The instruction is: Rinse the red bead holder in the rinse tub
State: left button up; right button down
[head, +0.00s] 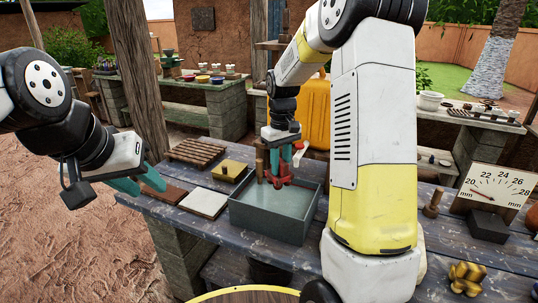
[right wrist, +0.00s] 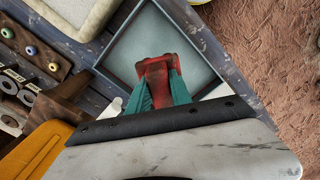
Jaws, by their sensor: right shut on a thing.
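The red bead holder (head: 279,182) hangs over the back part of the rinse tub, its lower end near the far rim. My right gripper (head: 280,160) points down and is shut on it. In the right wrist view the holder (right wrist: 158,82) sits between the teal fingers, over the tub's inside. I cannot tell whether it touches the water. The rinse tub (head: 262,222) is a grey square box with pale water in it, and it also shows in the right wrist view (right wrist: 113,73). My left gripper (head: 139,184) is open and empty at the bench's left end.
Right of my right arm are a dial board (head: 495,188), a dark block (head: 488,226) and a wooden peg (head: 434,205).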

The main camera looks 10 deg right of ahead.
jog(key=shift+f, duration=6.5)
jog(key=shift+r, duration=5.95)
jog(key=shift+s, duration=0.1)
